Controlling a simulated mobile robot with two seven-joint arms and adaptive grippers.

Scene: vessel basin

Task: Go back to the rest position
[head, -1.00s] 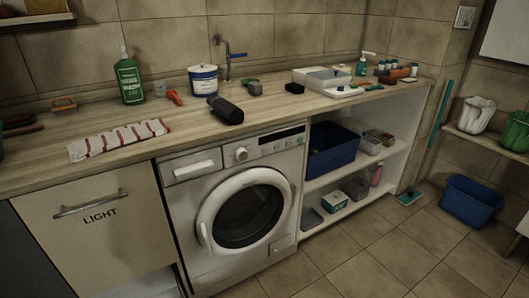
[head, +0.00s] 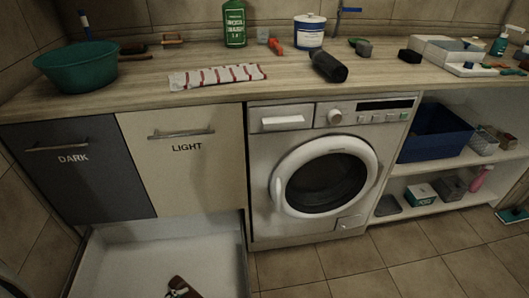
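Neither of my grippers shows in the head view, so I cannot see their pose or whether they hold anything. I face a wooden counter (head: 215,97) with a white washing machine (head: 262,190) under it. A dark grey front marked DARK (head: 75,185) and a cream front marked LIGHT (head: 190,185) are to its left, both closed. Below them a white drawer or tray (head: 125,262) stands out, with a small brown and white thing (head: 178,287) in it that is cut off by the lower edge.
On the counter are a green basin (head: 77,72), a striped cloth (head: 217,77), a green bottle (head: 235,25), a white-blue tub (head: 310,33) and a black cylinder (head: 328,67). A shelf with a blue bin (head: 433,132) is at right. The tiled floor (head: 350,270) before the machine is clear.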

